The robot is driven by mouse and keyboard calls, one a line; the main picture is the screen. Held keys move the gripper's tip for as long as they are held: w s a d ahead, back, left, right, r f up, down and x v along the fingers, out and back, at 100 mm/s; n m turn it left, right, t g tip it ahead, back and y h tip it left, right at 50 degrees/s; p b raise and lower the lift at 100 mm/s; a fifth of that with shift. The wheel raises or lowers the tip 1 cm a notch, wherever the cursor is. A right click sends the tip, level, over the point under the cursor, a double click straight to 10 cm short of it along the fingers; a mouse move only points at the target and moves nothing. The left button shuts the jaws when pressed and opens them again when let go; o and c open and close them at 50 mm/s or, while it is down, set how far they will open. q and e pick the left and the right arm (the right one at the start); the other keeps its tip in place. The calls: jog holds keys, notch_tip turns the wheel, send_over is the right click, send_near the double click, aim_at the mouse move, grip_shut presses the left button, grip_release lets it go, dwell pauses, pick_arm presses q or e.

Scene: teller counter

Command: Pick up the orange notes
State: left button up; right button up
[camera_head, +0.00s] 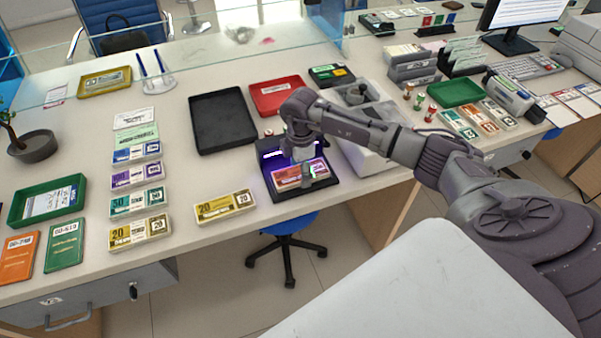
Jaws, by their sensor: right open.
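A bundle of orange notes (290,180), tinted purple by a light, lies in a black counterfeit-checker tray (309,190) at the counter's front edge. My right arm reaches in from the right. Its gripper (307,170) points down over the right part of this bundle. The gripper is open, and I cannot tell whether its fingers touch the notes. Another orange-toned note bundle (475,113) lies among several bundles at the right. My left gripper is not in view.
A yellow 20 bundle (225,206) lies left of the checker. A black tray (222,122) and a red tray (277,97) lie behind it. A grey-white machine (370,158) stands close on its right. More note bundles (140,232) line the left.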

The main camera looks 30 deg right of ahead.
jog(key=shift+c, duration=0.2)
jog(key=c, duration=0.9)
jog(key=shift+r, duration=0.1)
